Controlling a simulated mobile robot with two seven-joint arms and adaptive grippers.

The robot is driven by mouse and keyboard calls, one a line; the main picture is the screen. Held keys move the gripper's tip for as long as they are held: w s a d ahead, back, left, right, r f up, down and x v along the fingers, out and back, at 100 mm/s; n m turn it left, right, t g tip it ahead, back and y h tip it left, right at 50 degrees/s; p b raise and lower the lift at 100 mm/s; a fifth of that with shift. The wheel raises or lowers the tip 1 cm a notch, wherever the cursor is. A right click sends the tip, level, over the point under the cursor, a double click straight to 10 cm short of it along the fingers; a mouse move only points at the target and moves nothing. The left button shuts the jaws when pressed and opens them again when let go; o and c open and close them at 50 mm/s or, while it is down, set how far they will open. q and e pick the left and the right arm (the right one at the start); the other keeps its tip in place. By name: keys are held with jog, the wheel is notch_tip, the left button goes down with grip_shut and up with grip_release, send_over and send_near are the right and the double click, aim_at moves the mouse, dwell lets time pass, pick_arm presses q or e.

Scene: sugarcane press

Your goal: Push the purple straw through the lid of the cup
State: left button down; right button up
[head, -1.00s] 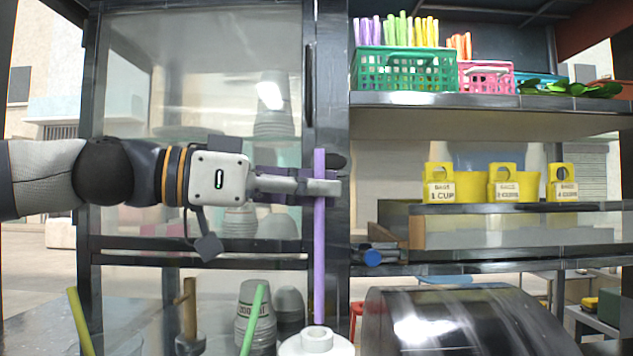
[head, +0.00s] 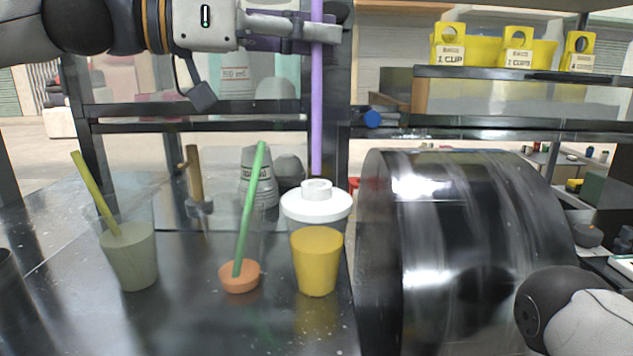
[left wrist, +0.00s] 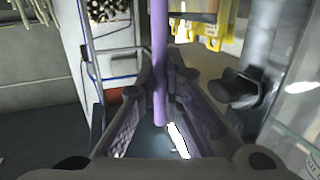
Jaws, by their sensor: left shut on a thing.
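The purple straw (head: 317,110) hangs upright in my left gripper (head: 320,32), which is shut on its upper part. The straw also shows between the fingers in the left wrist view (left wrist: 160,60). Its lower end is just above the raised middle of the white lid (head: 316,208) in the head view. I cannot tell whether it touches the lid or is exactly in line with its hole. The lid sits on a clear cup (head: 317,262) with yellow drink, upright on the counter. My right gripper is out of view.
Left of the cup stand a clear cup with orange drink and a green straw (head: 248,210), and a cup of greenish drink (head: 130,258) with an olive straw. A shiny metal drum (head: 460,250) stands close on the right. Stacked cups (head: 258,185) are behind.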

pick_arm(q)
jog(key=shift+f, duration=0.1)
jog(key=b, duration=0.1)
send_over(312, 189)
jog(key=w, duration=0.2)
jog(key=shift+f, duration=2.15)
jog(key=shift+s+d+f+b, duration=0.15)
jog(key=shift+f+b, duration=0.5)
jog(key=shift+f, duration=1.25)
jog(key=shift+s+f+b, duration=0.3)
jog(key=shift+f+b, duration=0.1)
jog(key=shift+f, duration=0.5)
jog(key=shift+s+f+b, duration=0.3)
jog(key=shift+f+b, duration=0.15)
jog(key=shift+f, duration=0.4)
jog(key=shift+s+f+b, duration=0.3)
jog(key=shift+f+b, duration=0.1)
jog(key=shift+f, duration=0.5)
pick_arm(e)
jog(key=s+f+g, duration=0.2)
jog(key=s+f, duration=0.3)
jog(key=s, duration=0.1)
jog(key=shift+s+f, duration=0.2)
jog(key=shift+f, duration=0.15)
pick_arm(q)
jog(key=c, duration=1.7)
grip_release()
jog(key=shift+o, duration=0.2)
